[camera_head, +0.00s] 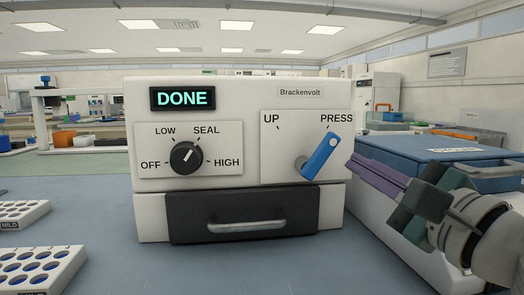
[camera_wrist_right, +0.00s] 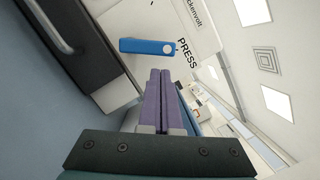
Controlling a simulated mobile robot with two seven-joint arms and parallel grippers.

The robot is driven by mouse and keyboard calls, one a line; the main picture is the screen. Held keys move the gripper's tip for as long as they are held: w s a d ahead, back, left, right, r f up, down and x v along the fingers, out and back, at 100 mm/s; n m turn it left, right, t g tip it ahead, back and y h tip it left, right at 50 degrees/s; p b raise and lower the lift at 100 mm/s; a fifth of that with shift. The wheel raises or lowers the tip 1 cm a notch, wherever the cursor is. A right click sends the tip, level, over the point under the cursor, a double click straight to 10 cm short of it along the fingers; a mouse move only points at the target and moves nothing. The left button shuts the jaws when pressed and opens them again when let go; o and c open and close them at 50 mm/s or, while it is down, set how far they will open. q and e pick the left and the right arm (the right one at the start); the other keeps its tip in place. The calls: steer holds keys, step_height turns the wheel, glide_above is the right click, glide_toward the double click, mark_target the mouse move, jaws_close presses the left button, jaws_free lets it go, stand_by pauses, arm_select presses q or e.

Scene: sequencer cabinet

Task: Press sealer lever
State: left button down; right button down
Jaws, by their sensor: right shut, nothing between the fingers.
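The white sealer (camera_head: 228,88) stands on the bench, its display (camera_head: 182,98) reading DONE. Its blue lever (camera_head: 322,157) is tilted up to the right, pointing at the PRESS label. The lever also shows in the right wrist view (camera_wrist_right: 145,46), beside the word PRESS. My right gripper (camera_head: 354,163) has its purple fingers together and empty, just right of the lever. In the right wrist view the fingertips (camera_wrist_right: 160,72) are below the lever, with a small gap seen between them. My left gripper is out of view.
A black knob (camera_head: 185,158) points towards SEAL. A dark drawer with a metal handle (camera_head: 246,226) is below. White tube racks (camera_head: 42,270) lie at left. A blue-lidded box (camera_head: 428,147) stands at right, behind my right arm. Bench in front of the sealer is clear.

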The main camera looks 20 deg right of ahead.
mark_target(337, 144)
steer(key=shift+w+r, duration=0.2)
steer(key=shift+w, duration=1.4)
steer(key=shift+r+n+p, duration=0.2)
steer(key=shift+n+p, duration=0.2)
steer(key=shift+p, duration=0.1)
steer(key=shift+r, duration=0.1)
steer(key=shift+a+r+n+p, duration=0.1)
steer(key=shift+r+n+p, duration=0.1)
steer(key=shift+n+p, duration=0.4)
steer(key=shift+a+r+n+g+y+p, duration=0.2)
steer(key=shift+r+n+g+y+p, duration=0.15)
steer(key=shift+n+p, duration=0.45)
steer(key=shift+w+a+r+n+g+p, duration=0.2)
steer(key=shift+a+r+n+g+p, duration=0.4)
steer(key=shift+n+p, duration=1.45)
steer(key=shift+w+a+r+n+g+p, duration=0.1)
steer(key=shift+w+a+n+g+p, duration=0.15)
steer(key=shift+a+n+p, duration=1.7)
steer(key=shift+w+d+r+n+g+p, duration=0.25)
steer(key=shift+n+p, duration=0.95)
steer(key=shift+p, duration=1.9)
steer(key=shift+s+g, duration=0.1)
steer(key=shift+g, duration=0.15)
